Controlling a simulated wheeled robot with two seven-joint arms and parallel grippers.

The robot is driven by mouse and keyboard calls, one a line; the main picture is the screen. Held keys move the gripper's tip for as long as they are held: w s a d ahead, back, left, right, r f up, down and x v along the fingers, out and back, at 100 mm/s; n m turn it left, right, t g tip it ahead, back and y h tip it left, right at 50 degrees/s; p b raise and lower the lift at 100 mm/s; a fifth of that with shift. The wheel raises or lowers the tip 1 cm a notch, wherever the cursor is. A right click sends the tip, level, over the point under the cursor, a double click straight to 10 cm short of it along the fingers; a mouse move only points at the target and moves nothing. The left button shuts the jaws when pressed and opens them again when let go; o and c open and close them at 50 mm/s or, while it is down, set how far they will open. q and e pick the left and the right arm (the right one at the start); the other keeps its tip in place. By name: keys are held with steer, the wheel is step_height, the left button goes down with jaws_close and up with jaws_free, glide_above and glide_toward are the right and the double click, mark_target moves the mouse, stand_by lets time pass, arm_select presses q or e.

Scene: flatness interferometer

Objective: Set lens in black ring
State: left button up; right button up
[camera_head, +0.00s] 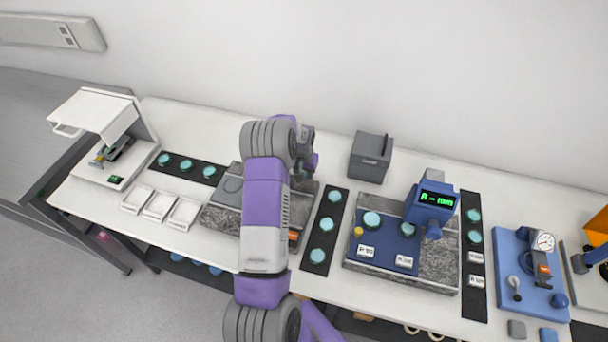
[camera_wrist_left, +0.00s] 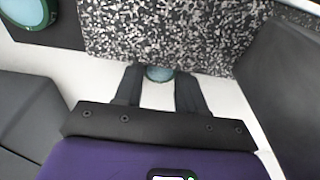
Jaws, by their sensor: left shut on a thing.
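My left arm reaches in from the bottom of the head view, with its gripper (camera_head: 308,165) above the far right part of the left granite block (camera_head: 217,219). In the left wrist view, the gripper (camera_wrist_left: 159,80) is shut on a teal lens (camera_wrist_left: 159,73), only part of which shows between the fingertips. In the head view the arm hides this lens and much of the block. I cannot make out the black ring. My right gripper is not in view.
Several teal lenses (camera_head: 321,256) sit on black strips (camera_head: 307,268) beside the granite blocks. White trays (camera_head: 161,205) lie at the left. A dark grey box (camera_head: 370,157) stands behind. A blue instrument with a green display (camera_head: 437,200) stands on the right granite block (camera_head: 440,266).

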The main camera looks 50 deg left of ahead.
arm_select(q)
step_height(320, 180, up, 18)
steer(key=shift+p, duration=0.3)
stand_by(0.3)
